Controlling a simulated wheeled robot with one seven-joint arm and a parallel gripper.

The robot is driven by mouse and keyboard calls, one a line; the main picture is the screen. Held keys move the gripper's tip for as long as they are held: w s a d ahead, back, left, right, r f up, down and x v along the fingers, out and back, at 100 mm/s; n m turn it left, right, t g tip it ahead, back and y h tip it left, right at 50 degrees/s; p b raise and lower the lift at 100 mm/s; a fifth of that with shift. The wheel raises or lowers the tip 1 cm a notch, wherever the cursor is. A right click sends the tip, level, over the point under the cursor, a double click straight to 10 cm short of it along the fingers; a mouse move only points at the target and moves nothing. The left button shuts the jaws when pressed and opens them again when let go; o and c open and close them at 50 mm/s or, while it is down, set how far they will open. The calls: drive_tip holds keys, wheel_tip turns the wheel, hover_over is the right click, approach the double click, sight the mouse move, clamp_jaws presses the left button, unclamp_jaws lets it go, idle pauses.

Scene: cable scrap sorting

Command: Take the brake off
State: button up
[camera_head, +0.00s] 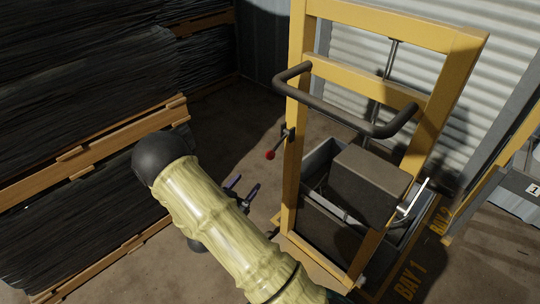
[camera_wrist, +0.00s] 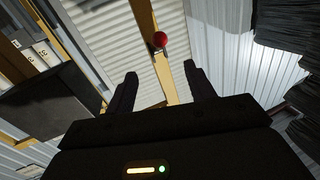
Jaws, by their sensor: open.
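A short dark lever with a red ball knob (camera_head: 270,154) sticks out from the left post of a yellow upright frame (camera_head: 295,130). In the wrist view the red knob (camera_wrist: 159,40) shows beyond my fingertips, roughly centred between them. My gripper (camera_head: 243,184) is open and empty, below and left of the knob in the head view. Its two dark fingers also show in the wrist view (camera_wrist: 160,71), apart from the knob. My forearm hides part of the floor and the frame's lower left.
A dark bent handle (camera_head: 340,118) juts from the frame. A dark box (camera_head: 372,182) sits in a grey bin (camera_head: 320,160) inside it. Stacked dark cable scrap (camera_head: 90,70) on wooden bearers stands at left. Bare floor (camera_head: 225,115) lies between.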

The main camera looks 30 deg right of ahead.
sight(267, 158)
drive_tip(key=x, duration=1.6)
clamp_jaws()
